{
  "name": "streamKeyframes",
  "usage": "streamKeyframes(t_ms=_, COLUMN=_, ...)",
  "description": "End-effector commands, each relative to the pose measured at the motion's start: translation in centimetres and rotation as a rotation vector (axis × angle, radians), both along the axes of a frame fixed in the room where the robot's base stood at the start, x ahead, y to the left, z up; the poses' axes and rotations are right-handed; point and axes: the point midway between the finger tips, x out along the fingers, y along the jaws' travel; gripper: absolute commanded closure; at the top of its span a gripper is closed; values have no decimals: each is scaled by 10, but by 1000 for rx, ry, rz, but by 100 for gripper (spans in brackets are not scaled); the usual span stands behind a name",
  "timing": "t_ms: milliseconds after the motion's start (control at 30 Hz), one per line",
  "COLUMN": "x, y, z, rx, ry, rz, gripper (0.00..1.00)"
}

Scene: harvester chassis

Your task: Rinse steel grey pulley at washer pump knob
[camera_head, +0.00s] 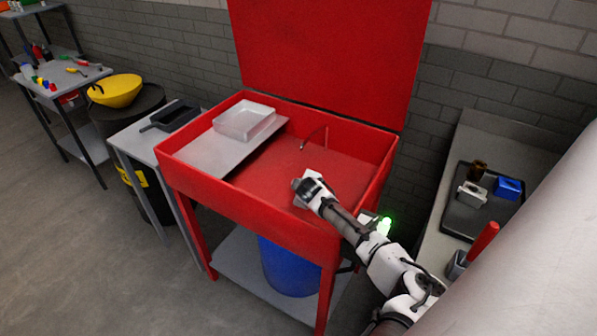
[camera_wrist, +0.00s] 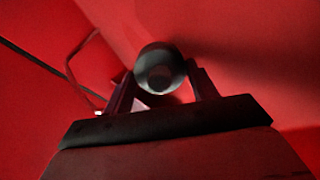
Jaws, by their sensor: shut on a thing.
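The red parts washer (camera_head: 380,155) stands in the middle with its lid raised. Its thin bent spout (camera_head: 325,131) rises from the basin and also shows at the left of the wrist view (camera_wrist: 72,66). My gripper (camera_head: 299,187) is inside the basin, in front of the spout. In the wrist view its fingers (camera_wrist: 160,88) are shut on a round steel grey pulley (camera_wrist: 160,70), held above the red basin floor. A green glow (camera_head: 384,226) shows beside my arm near the washer's right front corner; I cannot tell whether this is the pump knob. No water is visible.
A clear white tray (camera_head: 244,121) sits on the washer's grey shelf (camera_head: 205,155). A side table with a dark pan (camera_head: 172,117) stands left. At right, a bench bears a black tray (camera_head: 460,219) with small parts. The basin middle is clear.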

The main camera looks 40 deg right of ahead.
Motion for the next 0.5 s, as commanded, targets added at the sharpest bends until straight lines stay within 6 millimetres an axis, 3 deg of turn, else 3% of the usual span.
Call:
streamKeyframes(t_ms=233, x=-2, y=0, z=3, rx=-1, ry=-2, rz=-1, gripper=79)
streamKeyframes(t_ms=500, x=-19, y=11, z=19, rx=0, ry=-3, rz=-1, gripper=79)
